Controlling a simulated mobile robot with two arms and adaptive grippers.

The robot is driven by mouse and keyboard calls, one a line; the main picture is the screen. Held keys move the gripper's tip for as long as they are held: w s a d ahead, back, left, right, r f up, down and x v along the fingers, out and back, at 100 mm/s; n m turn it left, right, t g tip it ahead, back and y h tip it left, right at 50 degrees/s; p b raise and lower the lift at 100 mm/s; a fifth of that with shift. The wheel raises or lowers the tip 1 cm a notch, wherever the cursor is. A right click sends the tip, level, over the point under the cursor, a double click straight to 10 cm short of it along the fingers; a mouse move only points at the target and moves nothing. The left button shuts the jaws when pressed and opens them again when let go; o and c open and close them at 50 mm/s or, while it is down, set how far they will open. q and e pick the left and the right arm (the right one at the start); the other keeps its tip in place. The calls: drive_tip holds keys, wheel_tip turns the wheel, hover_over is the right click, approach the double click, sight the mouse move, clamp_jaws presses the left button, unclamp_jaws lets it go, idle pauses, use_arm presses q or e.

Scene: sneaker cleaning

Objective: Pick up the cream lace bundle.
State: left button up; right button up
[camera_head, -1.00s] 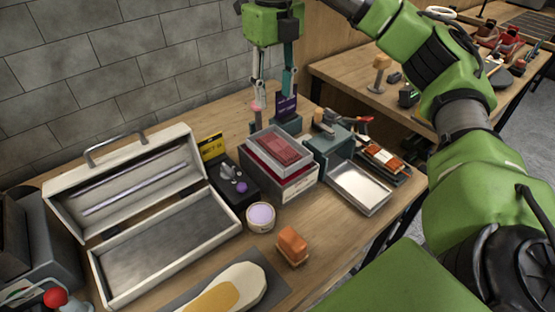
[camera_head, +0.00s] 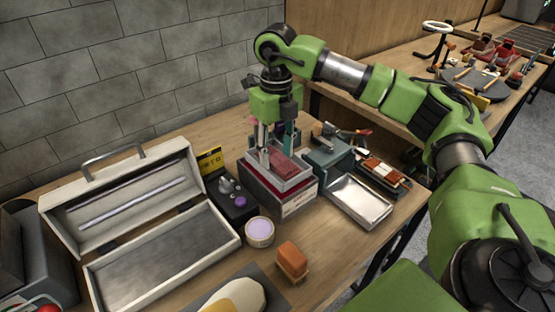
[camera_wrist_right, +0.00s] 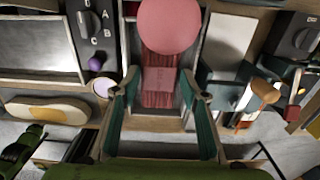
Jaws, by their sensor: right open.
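I cannot make out a cream lace bundle in either view. My right gripper (camera_head: 277,150) is open, its fingers pointing down at the grey-rimmed box (camera_head: 268,191). Dark red ribbed contents (camera_head: 287,166) lie in the box. In the right wrist view the open fingers (camera_wrist_right: 160,98) stand on either side of these red contents (camera_wrist_right: 159,88), with nothing seen gripped. A round pink thing (camera_wrist_right: 168,25) shows large at the top of that view and covers part of the box. My left gripper is not in view.
An open white toolbox (camera_head: 165,262) stands left. A lilac-topped jar (camera_head: 260,231), an orange-brown block (camera_head: 292,260) and a sole-shaped piece (camera_head: 236,297) lie in front. A black device (camera_head: 229,199) is left of the box; a metal tray (camera_head: 358,200) is right.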

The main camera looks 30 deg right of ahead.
drive_tip(key=shift+f, duration=0.45)
drive_tip(key=shift+c, duration=0.3)
drive_tip(key=c, duration=0.7)
drive_tip(key=shift+r, duration=0.2)
